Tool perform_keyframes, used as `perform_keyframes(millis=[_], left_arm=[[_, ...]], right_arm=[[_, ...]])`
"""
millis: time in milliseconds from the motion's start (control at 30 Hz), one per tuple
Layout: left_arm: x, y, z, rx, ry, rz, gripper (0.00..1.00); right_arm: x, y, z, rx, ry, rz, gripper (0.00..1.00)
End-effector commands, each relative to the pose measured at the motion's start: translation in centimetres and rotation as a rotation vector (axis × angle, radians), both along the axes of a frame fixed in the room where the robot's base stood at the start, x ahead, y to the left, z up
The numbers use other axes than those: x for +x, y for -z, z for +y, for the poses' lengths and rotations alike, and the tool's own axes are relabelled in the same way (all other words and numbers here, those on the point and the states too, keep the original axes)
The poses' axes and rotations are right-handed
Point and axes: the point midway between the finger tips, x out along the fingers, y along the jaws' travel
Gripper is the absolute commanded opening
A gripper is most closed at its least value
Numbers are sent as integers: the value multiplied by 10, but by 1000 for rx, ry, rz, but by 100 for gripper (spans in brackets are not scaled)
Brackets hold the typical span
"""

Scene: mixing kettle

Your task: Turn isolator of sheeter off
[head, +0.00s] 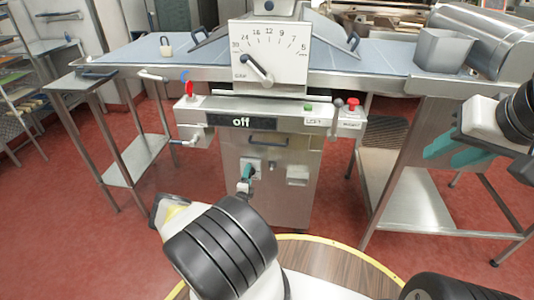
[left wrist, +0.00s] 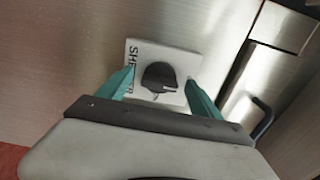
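The sheeter isolator is a black rotary knob (left wrist: 158,77) on a white plate (left wrist: 182,64), with partly covered lettering that starts "SHE". A pale mark shows on the knob's lower right side. My left gripper (left wrist: 160,80) is open, with one teal finger on each side of the knob; I cannot tell whether they touch it. In the head view my left gripper (head: 246,180) is in front of the cabinet's isolator plate (head: 250,163) and hides the knob. My right gripper (head: 456,151) is at the right, apart from the machine, with teal fingers open and empty.
The sheeter (head: 270,55) has a large dial, and its display (head: 241,121) reads "off". A red button (head: 353,102) and a green button (head: 308,107) sit on its front. A steel side table (head: 115,120) stands left. In the wrist view a dark handle (left wrist: 263,118) is close right.

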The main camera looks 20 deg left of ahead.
Motion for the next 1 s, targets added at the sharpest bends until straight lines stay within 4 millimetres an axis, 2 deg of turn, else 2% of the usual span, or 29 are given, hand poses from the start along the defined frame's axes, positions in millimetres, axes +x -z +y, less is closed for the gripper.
perform_keyframes(millis=[267,733,1000], left_arm=[[-4,0,-1,1,0,1,74],[-57,0,-13,2,-1,0,74],[-69,0,-16,3,0,2,74]], right_arm=[[0,0,0,0,0,0,36],[0,0,0,0,0,0,36],[0,0,0,0,0,0,36]])
